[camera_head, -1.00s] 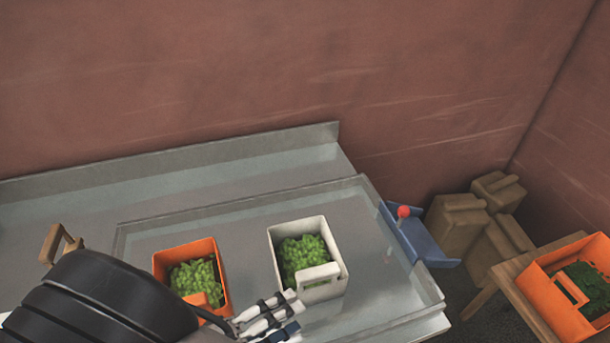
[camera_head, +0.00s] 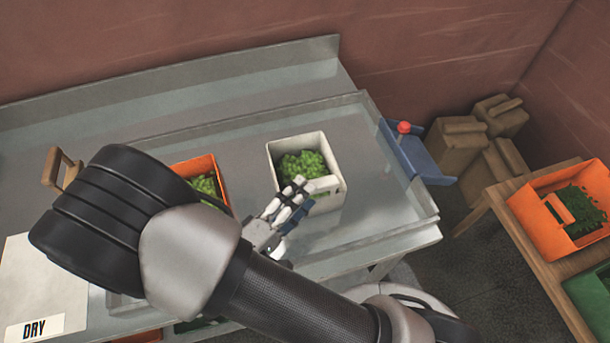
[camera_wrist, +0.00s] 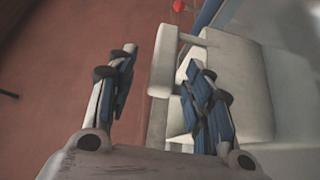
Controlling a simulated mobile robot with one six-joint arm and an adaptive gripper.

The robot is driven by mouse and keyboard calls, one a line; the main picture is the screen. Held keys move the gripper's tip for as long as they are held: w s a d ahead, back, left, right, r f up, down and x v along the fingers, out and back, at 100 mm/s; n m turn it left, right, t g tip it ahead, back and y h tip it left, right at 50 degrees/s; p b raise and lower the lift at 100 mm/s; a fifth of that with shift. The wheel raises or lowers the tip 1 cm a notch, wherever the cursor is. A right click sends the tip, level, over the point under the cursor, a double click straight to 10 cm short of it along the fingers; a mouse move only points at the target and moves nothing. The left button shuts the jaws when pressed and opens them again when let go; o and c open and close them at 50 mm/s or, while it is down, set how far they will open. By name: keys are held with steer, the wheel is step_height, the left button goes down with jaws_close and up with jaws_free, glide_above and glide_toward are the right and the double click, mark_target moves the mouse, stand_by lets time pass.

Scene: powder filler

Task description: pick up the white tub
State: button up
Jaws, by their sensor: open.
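The white tub (camera_head: 333,160) stands upright on the glass-like top of the metal bench and holds green lumps. My gripper (camera_head: 300,187) is at its near left side in the head view, fingers overlapping the near wall. In the wrist view the tub (camera_wrist: 245,75) fills the right half, and its pale handle bar (camera_wrist: 163,62) shows between the fingers of my gripper (camera_wrist: 162,58). The gripper is open with a gap on both sides of the bar. Whether either finger touches the tub is unclear. The right finger covers part of it.
An orange tub (camera_head: 204,168) with green lumps stands left of the white tub, partly behind my arm. A blue bracket with a red knob (camera_head: 404,127) is at the bench's right end. A wooden table (camera_head: 500,205) with another orange tub (camera_head: 540,215) stands right. Bare bench lies behind the tubs.

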mark_target(316, 183)
steer(key=shift+f+b+x, duration=0.2)
steer(key=shift+b+x, duration=0.2)
steer(key=shift+x, duration=2.35)
steer(key=shift+s, duration=0.1)
steer(key=shift+c, duration=0.2)
jaws_close()
